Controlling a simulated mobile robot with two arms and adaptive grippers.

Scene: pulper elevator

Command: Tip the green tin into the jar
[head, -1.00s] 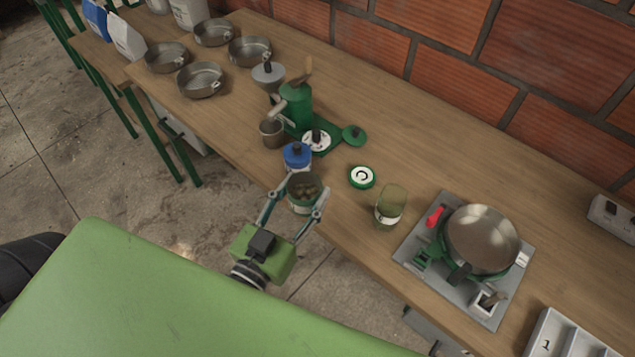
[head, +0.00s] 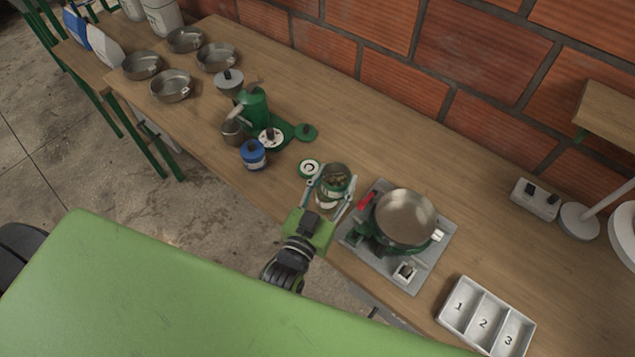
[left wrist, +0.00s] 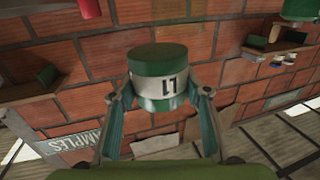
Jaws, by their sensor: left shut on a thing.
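The green tin (head: 335,187) is held by my left gripper (head: 332,190) above the front part of the bench. Its open mouth faces up in the head view, with dark brownish contents showing. It looks roughly upright. In the left wrist view the tin (left wrist: 158,72) is clasped between both fingers, its green end and white label showing. A pale bit of what looks like the glass jar (head: 323,203) shows just below the tin. The rest of the jar is hidden behind the tin and gripper, so I cannot tell their gap. My right gripper is not in view.
A burner with a round metal pan (head: 405,217) stands close right of the gripper. Further left are a blue tin (head: 253,155) and a green grinder (head: 254,107). A numbered tray (head: 486,317) lies front right.

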